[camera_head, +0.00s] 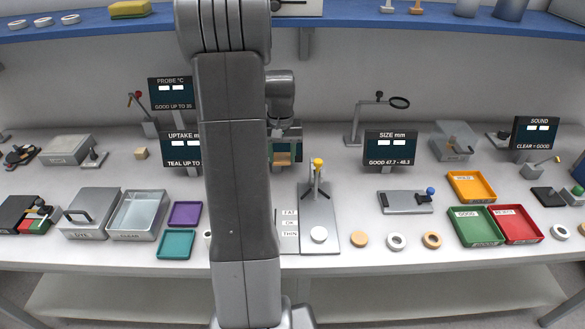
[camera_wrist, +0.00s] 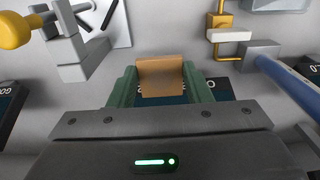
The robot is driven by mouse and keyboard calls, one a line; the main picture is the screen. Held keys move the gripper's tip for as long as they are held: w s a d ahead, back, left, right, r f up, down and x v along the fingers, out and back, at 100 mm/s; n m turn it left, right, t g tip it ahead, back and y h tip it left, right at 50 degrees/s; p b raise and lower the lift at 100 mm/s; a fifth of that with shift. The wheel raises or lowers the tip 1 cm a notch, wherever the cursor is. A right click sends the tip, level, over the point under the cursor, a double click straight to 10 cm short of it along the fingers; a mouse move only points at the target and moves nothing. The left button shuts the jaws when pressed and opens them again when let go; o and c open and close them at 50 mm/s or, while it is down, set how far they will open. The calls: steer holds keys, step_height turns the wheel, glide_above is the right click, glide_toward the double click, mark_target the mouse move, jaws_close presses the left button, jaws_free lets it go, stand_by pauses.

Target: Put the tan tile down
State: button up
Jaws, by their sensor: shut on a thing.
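The tan tile (camera_wrist: 162,76) is held between the green fingers of my gripper (camera_wrist: 160,88) in the wrist view. My gripper is shut on it, and the tile's broad face shows. In the head view the tile (camera_head: 282,158) is a small tan patch at my gripper (camera_head: 283,152), right of my arm and above the back of the table. A dark display panel shows just behind the tile in the wrist view. My arm hides part of the table's middle.
Left stand the DYE box (camera_head: 90,212), the CLEAR tray (camera_head: 162,222), a purple tray (camera_head: 186,205) and a teal tray (camera_head: 176,236). A grey press with a yellow knob (camera_head: 318,162) stands front right of my gripper. Green (camera_head: 478,241), red (camera_head: 533,238) and orange (camera_head: 490,197) trays lie right.

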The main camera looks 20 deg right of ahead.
mark_target(283, 185)
steer(key=shift+s+f+p, duration=0.1)
steer(key=shift+f+p, duration=0.3)
steer(key=shift+f, duration=4.3)
steer(key=o, duration=0.7)
